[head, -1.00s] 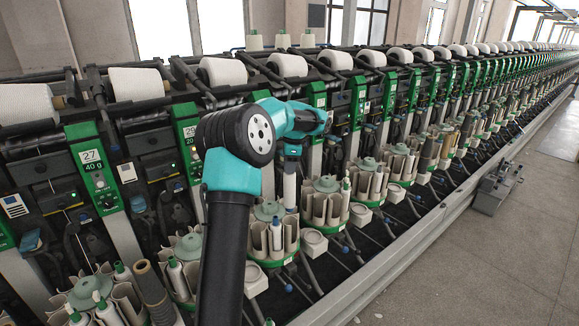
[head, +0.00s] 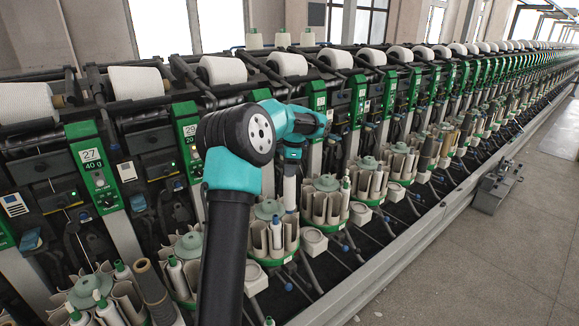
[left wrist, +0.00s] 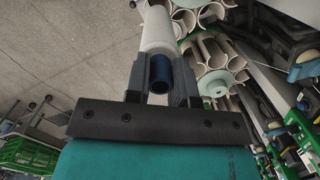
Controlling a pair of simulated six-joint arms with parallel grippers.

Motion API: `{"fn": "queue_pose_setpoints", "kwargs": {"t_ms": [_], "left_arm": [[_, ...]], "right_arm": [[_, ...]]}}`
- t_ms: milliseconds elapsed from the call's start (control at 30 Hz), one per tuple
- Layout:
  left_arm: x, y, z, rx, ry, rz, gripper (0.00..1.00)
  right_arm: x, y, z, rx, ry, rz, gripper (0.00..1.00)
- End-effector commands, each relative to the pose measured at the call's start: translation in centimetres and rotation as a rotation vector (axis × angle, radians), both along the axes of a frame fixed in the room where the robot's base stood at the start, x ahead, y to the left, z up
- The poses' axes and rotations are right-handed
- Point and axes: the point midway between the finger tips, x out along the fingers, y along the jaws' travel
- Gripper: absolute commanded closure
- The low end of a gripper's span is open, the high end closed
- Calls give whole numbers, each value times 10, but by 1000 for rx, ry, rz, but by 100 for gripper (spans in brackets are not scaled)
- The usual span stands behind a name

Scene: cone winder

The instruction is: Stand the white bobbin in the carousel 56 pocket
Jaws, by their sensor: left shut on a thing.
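The white bobbin (left wrist: 156,30) with a dark blue tube end is in the left wrist view. My left gripper (left wrist: 160,75) is shut on it, one dark finger on each side of the blue end. In the head view my left gripper (head: 291,165) hangs beyond my arm, above the row of carousels; the bobbin's lower end cannot be made out there. In the left wrist view a carousel with a pale green hub (left wrist: 216,83) and cream pockets lies right of the bobbin. Carousel numbers are unreadable, so I cannot tell which is 56. My right gripper is out of view.
Carousels line the machine's front, one (head: 269,235) just below my gripper, another (head: 325,205) to its right. A grey rail (head: 400,245) edges the machine. A grey box (head: 497,185) stands on the otherwise bare floor (head: 480,270) at the right.

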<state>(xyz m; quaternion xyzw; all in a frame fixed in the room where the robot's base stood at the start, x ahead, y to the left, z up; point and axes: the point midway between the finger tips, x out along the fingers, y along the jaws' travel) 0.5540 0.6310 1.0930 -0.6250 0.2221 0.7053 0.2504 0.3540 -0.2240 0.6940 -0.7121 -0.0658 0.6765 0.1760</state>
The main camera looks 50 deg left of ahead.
Motion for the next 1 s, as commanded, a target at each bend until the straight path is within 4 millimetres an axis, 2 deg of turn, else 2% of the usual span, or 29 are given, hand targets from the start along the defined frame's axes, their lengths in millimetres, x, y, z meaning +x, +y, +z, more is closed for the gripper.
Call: {"fn": "queue_pose_setpoints", "kwargs": {"t_ms": [600,1000], "left_arm": [[0,0,-28,0,0,-1,100],[0,0,-30,0,0,0,100]], "right_arm": [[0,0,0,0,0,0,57],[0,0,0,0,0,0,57]]}}
